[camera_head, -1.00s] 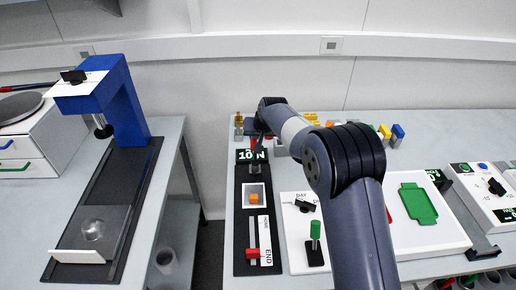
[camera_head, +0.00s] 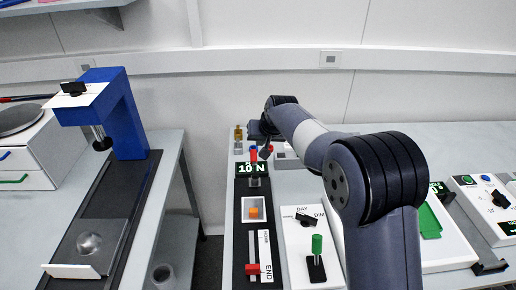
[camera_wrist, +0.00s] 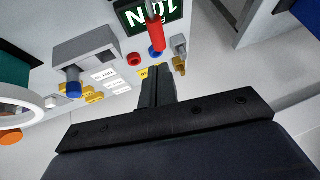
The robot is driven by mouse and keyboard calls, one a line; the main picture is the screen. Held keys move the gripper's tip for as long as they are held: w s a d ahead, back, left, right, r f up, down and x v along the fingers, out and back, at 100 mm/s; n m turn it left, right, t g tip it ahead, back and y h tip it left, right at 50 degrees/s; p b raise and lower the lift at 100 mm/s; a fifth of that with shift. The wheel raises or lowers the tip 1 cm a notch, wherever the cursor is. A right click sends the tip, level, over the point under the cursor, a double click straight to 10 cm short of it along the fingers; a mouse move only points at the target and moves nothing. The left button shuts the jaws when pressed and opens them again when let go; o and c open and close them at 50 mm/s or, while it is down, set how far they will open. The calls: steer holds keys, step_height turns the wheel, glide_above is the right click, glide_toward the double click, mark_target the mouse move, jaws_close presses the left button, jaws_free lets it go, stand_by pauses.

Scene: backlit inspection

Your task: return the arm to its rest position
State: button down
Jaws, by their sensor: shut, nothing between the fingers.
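My arm reaches from the lower right over the right-hand bench. My gripper (camera_head: 266,152) is small and dark in the head view, above the far end of the black panel with the green "10 N" display (camera_head: 252,169). In the wrist view my gripper (camera_wrist: 156,72) has its two fingers together with nothing between them. A red pin with a blue part (camera_wrist: 156,35) shows just beyond the fingertips; I cannot tell how far apart they are.
A white dial box (camera_head: 304,244) with a green-topped post stands beside the black panel (camera_head: 239,215). My forearm partly hides a green tray (camera_head: 428,222). A grey block (camera_wrist: 85,55) and yellow pieces lie near my gripper. A blue press (camera_head: 122,110) stands on the left bench.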

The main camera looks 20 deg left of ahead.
mark_target(254, 151)
steer(key=shift+v, duration=1.9)
steer(key=shift+f, duration=0.1)
steer(key=p+x, duration=0.1)
steer(key=x, duration=0.9)
steer(key=shift+w+a+f+p, duration=0.15)
steer(key=shift+a+f+p, duration=0.1)
steer(key=shift+p, duration=0.1)
steer(key=shift+r, duration=0.1)
